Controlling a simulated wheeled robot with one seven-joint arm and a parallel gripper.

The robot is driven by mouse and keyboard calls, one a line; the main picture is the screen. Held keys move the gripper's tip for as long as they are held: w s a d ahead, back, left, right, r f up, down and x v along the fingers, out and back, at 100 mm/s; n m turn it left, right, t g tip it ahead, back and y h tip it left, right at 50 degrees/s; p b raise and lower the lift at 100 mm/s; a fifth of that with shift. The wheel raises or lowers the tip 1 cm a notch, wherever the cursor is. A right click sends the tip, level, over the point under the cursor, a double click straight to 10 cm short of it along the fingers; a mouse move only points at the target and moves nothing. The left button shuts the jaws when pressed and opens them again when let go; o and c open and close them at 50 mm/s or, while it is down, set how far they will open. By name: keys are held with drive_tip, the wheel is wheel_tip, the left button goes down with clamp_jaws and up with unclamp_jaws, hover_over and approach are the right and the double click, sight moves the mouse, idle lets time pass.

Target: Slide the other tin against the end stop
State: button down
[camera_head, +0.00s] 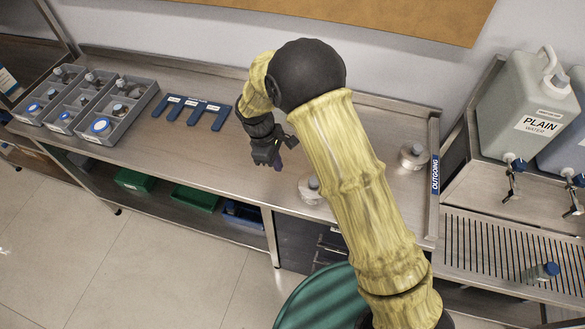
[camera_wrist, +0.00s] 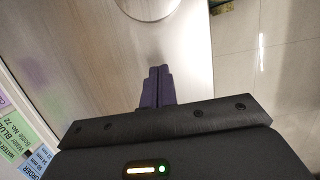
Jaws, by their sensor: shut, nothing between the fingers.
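One round metal tin (camera_head: 309,190) stands on the steel bench near its front edge, partly hidden behind my arm. A second tin (camera_head: 412,156) stands at the right end of the bench, close beside the raised end stop (camera_head: 435,176) marked OUTGOING; I cannot tell whether they touch. My gripper (camera_head: 278,165) is shut and empty, low over the bench to the left of the nearer tin and apart from it. In the wrist view, the purple fingers (camera_wrist: 158,82) are together, and a round tin (camera_wrist: 147,8) is cut off at the top edge, ahead of the fingertips.
Grey divided trays with containers (camera_head: 90,103) and a blue slotted rack (camera_head: 192,112) are on the left of the bench. The bench is bare between the rack and my gripper.

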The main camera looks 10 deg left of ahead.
drive_tip(key=shift+d+f+p, duration=0.25)
drive_tip(key=shift+d+f, duration=0.1)
drive_tip(key=shift+f, duration=0.2)
drive_tip(key=shift+d+f+p, duration=0.25)
drive_tip(key=shift+d+f, duration=0.05)
drive_tip(key=shift+f, duration=0.2)
drive_tip(key=d+p, duration=0.1)
drive_tip(key=d, duration=0.2)
drive_tip(key=shift+s, duration=0.2)
drive_tip(key=shift+d+f, duration=0.1)
drive_tip(key=shift+d, duration=0.05)
